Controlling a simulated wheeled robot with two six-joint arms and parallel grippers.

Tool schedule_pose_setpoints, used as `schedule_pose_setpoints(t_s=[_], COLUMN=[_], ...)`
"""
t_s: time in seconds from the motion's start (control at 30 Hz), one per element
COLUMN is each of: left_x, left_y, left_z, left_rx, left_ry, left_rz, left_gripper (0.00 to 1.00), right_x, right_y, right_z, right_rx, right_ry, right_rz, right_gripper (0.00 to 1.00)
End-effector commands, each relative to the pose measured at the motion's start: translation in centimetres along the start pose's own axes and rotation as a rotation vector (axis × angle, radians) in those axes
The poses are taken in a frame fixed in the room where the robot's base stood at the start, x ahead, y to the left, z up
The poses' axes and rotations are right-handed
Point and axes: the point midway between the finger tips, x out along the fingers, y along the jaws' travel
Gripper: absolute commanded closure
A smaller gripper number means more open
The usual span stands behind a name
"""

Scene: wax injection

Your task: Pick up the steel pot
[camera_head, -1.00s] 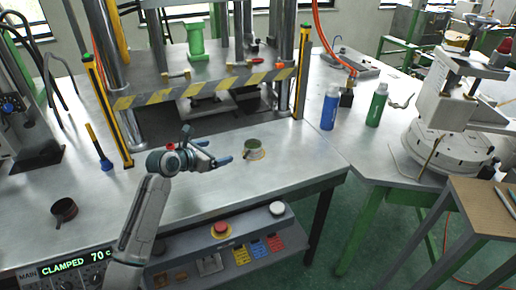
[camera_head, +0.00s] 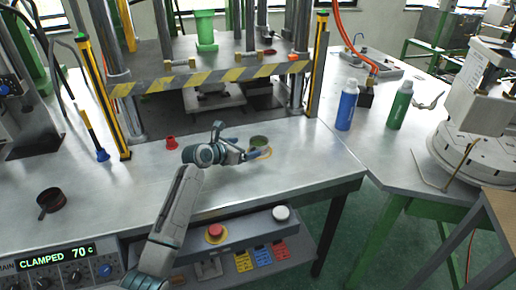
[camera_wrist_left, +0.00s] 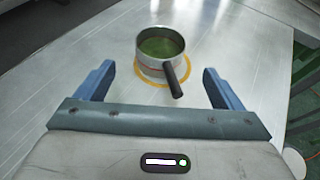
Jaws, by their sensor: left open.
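The steel pot (camera_head: 259,142) is a small round pan with green content. It stands upright on the steel table inside an orange ring. In the left wrist view the pot (camera_wrist_left: 160,45) shows its dark handle (camera_wrist_left: 172,80) pointing toward my gripper. My left gripper (camera_head: 248,149) is open, just left of the pot in the head view. In the left wrist view its blue fingers (camera_wrist_left: 159,74) are spread on either side of the handle, and the pot body lies ahead of them. Nothing is held. My right gripper is not in view.
A press with a striped yellow-black bar (camera_head: 210,78) stands behind the pot. A blue bottle (camera_head: 346,106) and a green bottle (camera_head: 400,106) stand at right. The table's front edge is close.

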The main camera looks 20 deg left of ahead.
Motion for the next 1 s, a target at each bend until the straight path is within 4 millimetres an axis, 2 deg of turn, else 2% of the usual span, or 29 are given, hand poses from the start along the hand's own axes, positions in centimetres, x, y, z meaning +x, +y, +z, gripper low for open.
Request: schedule_pose_setpoints(t_s=[0.17,0.33,0.5,0.77,0.8,0.87,1.0], left_x=[1.3,3.7,5.4,5.7,5.7,5.7,5.7], left_y=[0.0,-0.1,0.0,0.0,0.0,0.0,0.0], left_z=[0.3,1.2,0.9,0.8,0.8,0.8,0.8], left_rx=[0.0,-0.001,0.001,0.002,0.002,0.002,0.002], left_ry=[0.0,0.0,0.001,0.001,0.001,0.001,0.001], left_rz=[0.0,-0.001,0.001,0.001,0.001,0.001,0.001], left_gripper=[0.11,0.11,0.11,0.11,0.13,0.25,0.53], right_x=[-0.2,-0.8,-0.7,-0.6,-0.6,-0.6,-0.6], right_y=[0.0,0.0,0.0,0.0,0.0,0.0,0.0], right_z=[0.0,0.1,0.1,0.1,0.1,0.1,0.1], right_rx=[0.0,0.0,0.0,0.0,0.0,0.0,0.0], right_ry=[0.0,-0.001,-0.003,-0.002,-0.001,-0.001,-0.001], right_rz=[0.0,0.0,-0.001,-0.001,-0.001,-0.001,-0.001], right_gripper=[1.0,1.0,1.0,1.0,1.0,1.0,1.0])
